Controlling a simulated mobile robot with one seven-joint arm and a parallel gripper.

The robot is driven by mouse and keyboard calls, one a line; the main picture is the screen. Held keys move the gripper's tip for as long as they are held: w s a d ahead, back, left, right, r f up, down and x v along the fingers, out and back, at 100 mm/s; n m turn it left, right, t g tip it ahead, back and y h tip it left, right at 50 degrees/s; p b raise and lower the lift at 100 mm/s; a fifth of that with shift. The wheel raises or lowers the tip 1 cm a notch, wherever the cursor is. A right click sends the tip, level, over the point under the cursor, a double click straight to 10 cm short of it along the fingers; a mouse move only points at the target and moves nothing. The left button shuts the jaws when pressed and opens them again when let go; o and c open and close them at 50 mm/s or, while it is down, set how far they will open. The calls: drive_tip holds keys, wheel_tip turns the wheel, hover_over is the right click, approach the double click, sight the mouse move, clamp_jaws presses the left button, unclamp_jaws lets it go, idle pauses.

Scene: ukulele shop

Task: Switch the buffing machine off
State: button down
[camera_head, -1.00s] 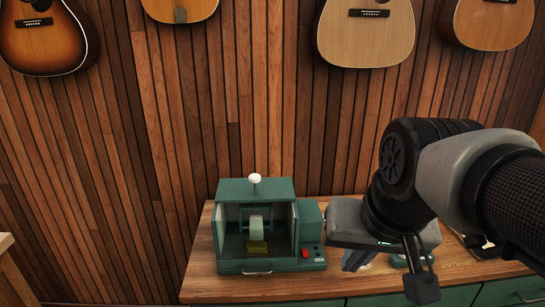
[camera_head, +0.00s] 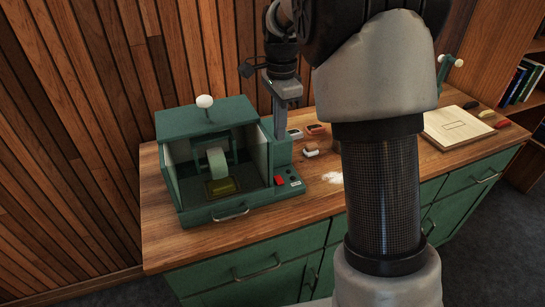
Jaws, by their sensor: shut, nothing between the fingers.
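The buffing machine (camera_head: 206,160) is a green open-fronted box on the wooden counter, with a pale wheel (camera_head: 217,160) inside it and a white knob (camera_head: 204,101) on top. A red switch (camera_head: 279,181) sits on the low panel at its front right, beside small dark round controls (camera_head: 292,178). My gripper (camera_head: 281,130) points down above the back right part of the machine, behind and above the red switch. It is shut and empty. Its fingertips appear apart from the switch; whether they touch the housing behind, I cannot tell.
A pale board (camera_head: 455,127) lies farther right. The plank wall stands close behind. My arm hides part of the counter.

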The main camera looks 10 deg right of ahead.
sight(279, 177)
idle(0.3)
wheel_tip(279, 177, down, 14)
drive_tip(key=shift+f+b, duration=0.1)
drive_tip(key=shift+b, duration=0.3)
drive_tip(key=shift+p, duration=0.3)
